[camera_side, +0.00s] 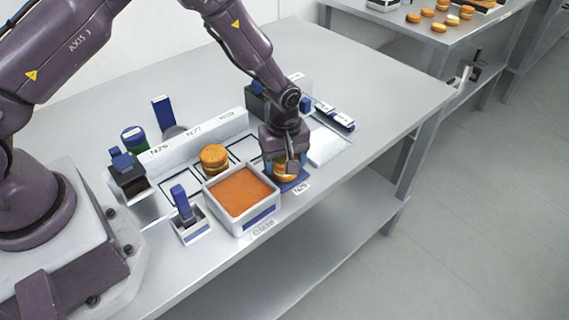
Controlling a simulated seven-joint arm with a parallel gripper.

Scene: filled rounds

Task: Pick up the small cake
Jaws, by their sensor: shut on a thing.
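My gripper (289,168) points down at the right of the work area and is shut on a small round cake (283,173), a golden filled round. The fingers cover part of this cake. It is just over a blue pad (295,186) at the table's front side; I cannot tell if it touches the pad. Another golden filled round (214,157) sits to the left, on a marked square behind the orange-filled tray.
A white square tray (211,199) of orange filling stands left of my gripper. A small white holder with a blue-handled tool (182,204) is beside it. A white labelled strip (196,133) runs behind. The table's right end is clear. More rounds (439,27) lie on a far table.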

